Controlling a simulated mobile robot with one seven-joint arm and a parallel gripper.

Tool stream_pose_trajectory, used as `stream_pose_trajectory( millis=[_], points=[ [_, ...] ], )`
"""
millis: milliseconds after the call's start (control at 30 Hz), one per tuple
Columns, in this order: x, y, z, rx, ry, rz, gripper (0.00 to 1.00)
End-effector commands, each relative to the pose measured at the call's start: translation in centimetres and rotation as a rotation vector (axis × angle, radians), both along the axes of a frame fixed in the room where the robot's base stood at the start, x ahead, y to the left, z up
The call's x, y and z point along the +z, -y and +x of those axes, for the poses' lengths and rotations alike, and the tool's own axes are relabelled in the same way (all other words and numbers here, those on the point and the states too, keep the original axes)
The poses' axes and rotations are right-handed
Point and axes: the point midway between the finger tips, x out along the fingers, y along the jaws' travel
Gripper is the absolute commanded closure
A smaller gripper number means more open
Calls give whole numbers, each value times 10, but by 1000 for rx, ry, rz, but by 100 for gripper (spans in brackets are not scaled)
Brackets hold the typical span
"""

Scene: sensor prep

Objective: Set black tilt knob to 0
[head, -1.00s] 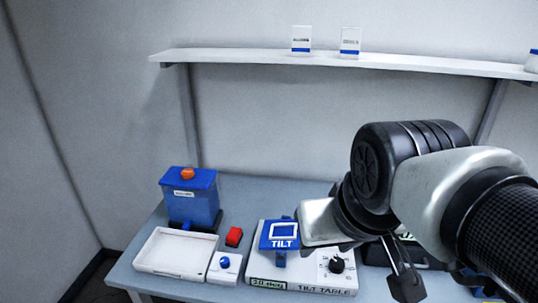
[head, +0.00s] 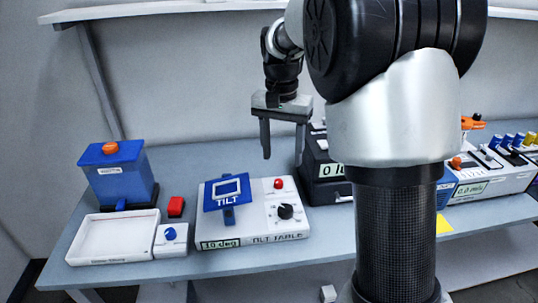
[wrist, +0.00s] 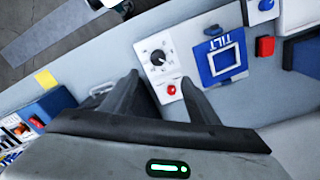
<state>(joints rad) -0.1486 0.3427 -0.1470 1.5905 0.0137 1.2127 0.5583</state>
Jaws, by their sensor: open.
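The black tilt knob (head: 285,211) sits on the white panel at the right of the tilt table (head: 262,237). The table's blue TILT plate (head: 226,192) stands tilted on its post, and the small display (head: 219,244) appears to read 10 deg. My gripper (head: 284,150) is open and empty, above and behind the tilt table, apart from the knob. In the wrist view the knob (wrist: 158,57) shows beyond the gap between my open fingers (wrist: 160,77), with dial marks around it. The value its pointer shows is too small to read.
A red button (head: 279,183) sits just behind the knob. A black device with a display (head: 327,171) stands close on the right. At left are a white tray (head: 112,238), a blue-lidded box (head: 119,180), a red block (head: 176,206) and a small blue-knobbed box (head: 171,240).

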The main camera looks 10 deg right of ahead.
Motion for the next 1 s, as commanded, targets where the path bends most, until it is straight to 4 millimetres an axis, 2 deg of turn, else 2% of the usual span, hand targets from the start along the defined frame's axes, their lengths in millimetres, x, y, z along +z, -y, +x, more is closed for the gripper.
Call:
stream_pose_trajectory(
  millis=[33, 100, 267, 367, 800, 1000],
  points=[
    [-12, -1, 8, -15, -14, -7, 45],
    [-18, -2, 13, -29, -27, -12, 45],
    [-30, -2, 15, -39, -34, -16, 45],
    [-45, -1, 14, -38, -36, -16, 45],
    [-140, 4, 10, -36, -37, -16, 45],
    [-175, 6, 9, -36, -35, -15, 45]
  ],
)
